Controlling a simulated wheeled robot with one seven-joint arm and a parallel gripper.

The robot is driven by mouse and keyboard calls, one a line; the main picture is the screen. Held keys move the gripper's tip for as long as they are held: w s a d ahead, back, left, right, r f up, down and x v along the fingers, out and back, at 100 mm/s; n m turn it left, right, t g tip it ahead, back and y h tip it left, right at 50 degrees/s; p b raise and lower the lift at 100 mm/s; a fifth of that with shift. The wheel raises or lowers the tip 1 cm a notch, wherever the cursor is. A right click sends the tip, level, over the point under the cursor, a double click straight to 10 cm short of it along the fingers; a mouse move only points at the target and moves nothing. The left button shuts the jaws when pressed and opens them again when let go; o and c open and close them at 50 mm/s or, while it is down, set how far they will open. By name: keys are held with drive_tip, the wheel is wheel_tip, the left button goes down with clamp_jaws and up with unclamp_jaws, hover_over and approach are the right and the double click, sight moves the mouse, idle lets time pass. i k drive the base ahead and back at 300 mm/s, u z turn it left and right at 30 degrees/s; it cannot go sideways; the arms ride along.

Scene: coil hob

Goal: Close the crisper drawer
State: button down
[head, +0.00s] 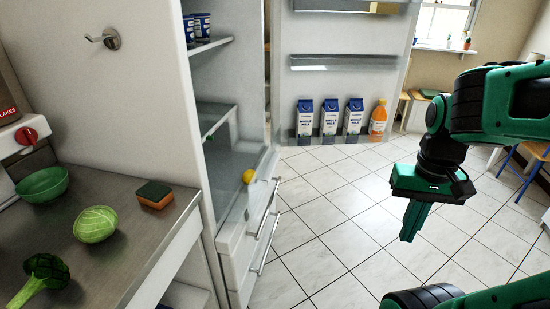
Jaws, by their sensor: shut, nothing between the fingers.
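The open fridge (199,75) stands left of centre. In its lower part is a clear crisper drawer (264,178) with a yellow round fruit (248,176) behind its see-through front. The drawer seems to be pulled out some way, but how far is hard to tell from this angle. My gripper (411,238) is to the right of the drawer, well apart from it, over the tiled floor. It points down, with its green fingers together and nothing between them.
The fridge door (345,28) stands wide open behind, with milk cartons (329,119) and an orange juice bottle (378,121) on its lower shelf. White drawer fronts with bar handles (265,238) are below the crisper. A counter (140,227) is at left. Tiled floor between fridge and gripper is clear.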

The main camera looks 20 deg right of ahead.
sight(267, 176)
drive_tip(key=u, duration=0.25)
drive_tip(key=i, duration=1.1)
drive_tip(key=z, duration=0.2)
